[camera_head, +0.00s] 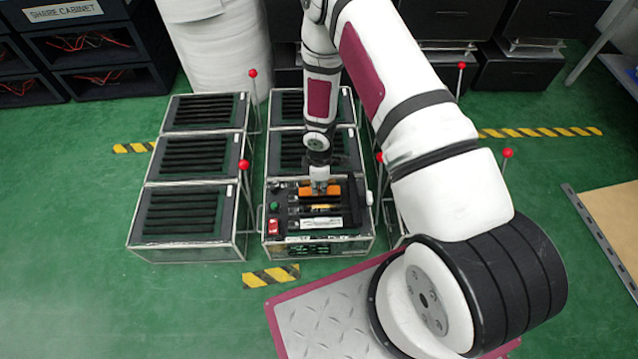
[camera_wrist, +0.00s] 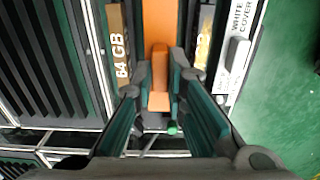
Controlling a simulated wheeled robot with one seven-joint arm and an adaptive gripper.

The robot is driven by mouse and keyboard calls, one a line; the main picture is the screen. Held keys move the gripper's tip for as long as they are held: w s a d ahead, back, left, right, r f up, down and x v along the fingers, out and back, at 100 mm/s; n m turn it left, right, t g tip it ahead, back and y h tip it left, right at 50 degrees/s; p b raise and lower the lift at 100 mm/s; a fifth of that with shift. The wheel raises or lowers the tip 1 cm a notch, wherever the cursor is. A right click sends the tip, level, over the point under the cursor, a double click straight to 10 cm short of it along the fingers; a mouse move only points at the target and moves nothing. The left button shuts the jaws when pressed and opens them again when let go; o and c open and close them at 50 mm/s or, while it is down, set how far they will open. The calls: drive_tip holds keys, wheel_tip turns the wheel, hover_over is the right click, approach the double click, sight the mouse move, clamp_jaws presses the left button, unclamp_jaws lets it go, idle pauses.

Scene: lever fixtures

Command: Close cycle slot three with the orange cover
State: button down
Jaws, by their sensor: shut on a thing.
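The orange cover (camera_head: 320,192) is at the back of the front-middle fixture (camera_head: 318,241), over its slots. In the wrist view the orange cover (camera_wrist: 158,22) is a long strip with a raised orange handle between my fingertips. My gripper (camera_head: 320,181) points down onto it. In the wrist view my gripper (camera_wrist: 163,75) is shut on the handle. Beside the strip are a tan "64 GB" piece (camera_wrist: 118,45) and a piece labelled "WHITE COVER" (camera_wrist: 238,40). Slot numbers are not readable, and I cannot tell whether the cover is fully seated.
The fixture has a red switch (camera_head: 273,226) and a green button (camera_head: 274,206) on its left. Ribbed black boxes (camera_head: 185,211) stand to the left, with red-knobbed levers (camera_head: 244,165) between the rows. My arm hides much of the right row. Green floor is open at the left.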

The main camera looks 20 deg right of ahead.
sight(319, 187)
drive_tip(key=shift+f+b, duration=0.4)
drive_tip(key=shift+f, duration=0.35)
drive_tip(key=shift+f+b, duration=1)
drive_tip(key=shift+f, duration=0.1)
idle(1.3)
drive_tip(key=c, duration=1.5)
unclamp_jaws()
drive_tip(key=shift+c, duration=0.2)
drive_tip(key=shift+r, duration=0.1)
wheel_tip(319, 187, up, 12)
drive_tip(key=shift+f, duration=0.1)
